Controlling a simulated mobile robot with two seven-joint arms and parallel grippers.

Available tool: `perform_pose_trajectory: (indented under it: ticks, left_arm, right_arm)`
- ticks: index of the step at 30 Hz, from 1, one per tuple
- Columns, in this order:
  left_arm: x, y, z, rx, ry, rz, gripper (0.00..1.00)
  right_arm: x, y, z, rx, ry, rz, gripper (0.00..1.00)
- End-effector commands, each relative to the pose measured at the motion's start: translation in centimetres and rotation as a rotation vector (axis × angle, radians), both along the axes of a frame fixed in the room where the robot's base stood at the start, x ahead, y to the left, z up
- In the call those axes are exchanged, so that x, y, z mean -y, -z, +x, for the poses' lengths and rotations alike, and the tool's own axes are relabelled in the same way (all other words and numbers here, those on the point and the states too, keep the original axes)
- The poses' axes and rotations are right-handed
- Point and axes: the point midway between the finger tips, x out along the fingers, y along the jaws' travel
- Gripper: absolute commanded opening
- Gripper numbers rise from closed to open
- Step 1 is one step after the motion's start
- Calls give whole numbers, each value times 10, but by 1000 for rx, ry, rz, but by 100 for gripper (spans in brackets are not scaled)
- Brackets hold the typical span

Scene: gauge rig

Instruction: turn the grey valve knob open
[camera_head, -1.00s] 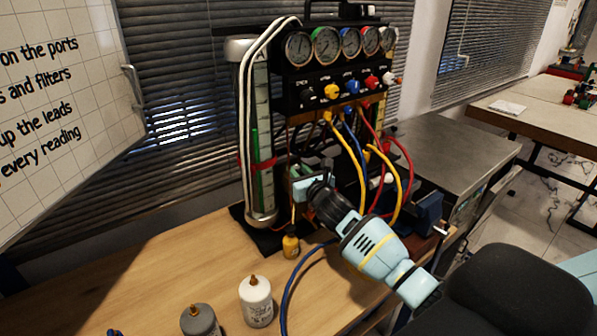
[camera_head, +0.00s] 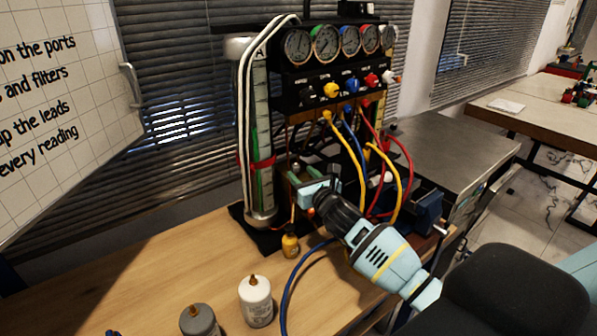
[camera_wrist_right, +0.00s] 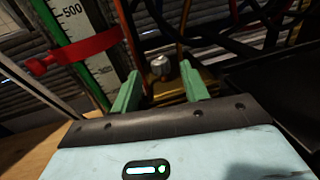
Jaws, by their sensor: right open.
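The grey valve knob (camera_wrist_right: 160,66) is a small rounded metal knob on a brass block (camera_wrist_right: 180,88) in the right wrist view. In the head view it is small and hard to make out at the foot of the gauge rig (camera_head: 325,75). My right gripper (camera_head: 303,174) is open in front of the rig's lower part. In the wrist view its green fingers (camera_wrist_right: 160,82) stand either side of the knob, with a visible gap at each side. I cannot tell whether the fingertips reach as deep as the knob. My left gripper is not in view.
A clear column with a red clamp (camera_wrist_right: 75,50) stands close left of the fingers. Yellow, blue and red hoses (camera_head: 408,165) hang at the right.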

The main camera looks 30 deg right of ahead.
Motion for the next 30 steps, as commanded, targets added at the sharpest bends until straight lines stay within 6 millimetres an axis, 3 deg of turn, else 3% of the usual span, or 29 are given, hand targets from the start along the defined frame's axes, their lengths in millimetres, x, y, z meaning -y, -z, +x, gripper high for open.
perform_pose_trajectory:
  ticks: [6,12,30]
  left_arm:
    - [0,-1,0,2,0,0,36]
    - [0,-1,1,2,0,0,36]
    - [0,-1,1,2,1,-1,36]
  right_arm:
    - [-3,0,-30,-1,0,-2,45]
    - [-4,-1,-43,1,0,-1,45]
    - [-11,-9,-39,38,47,7,45]
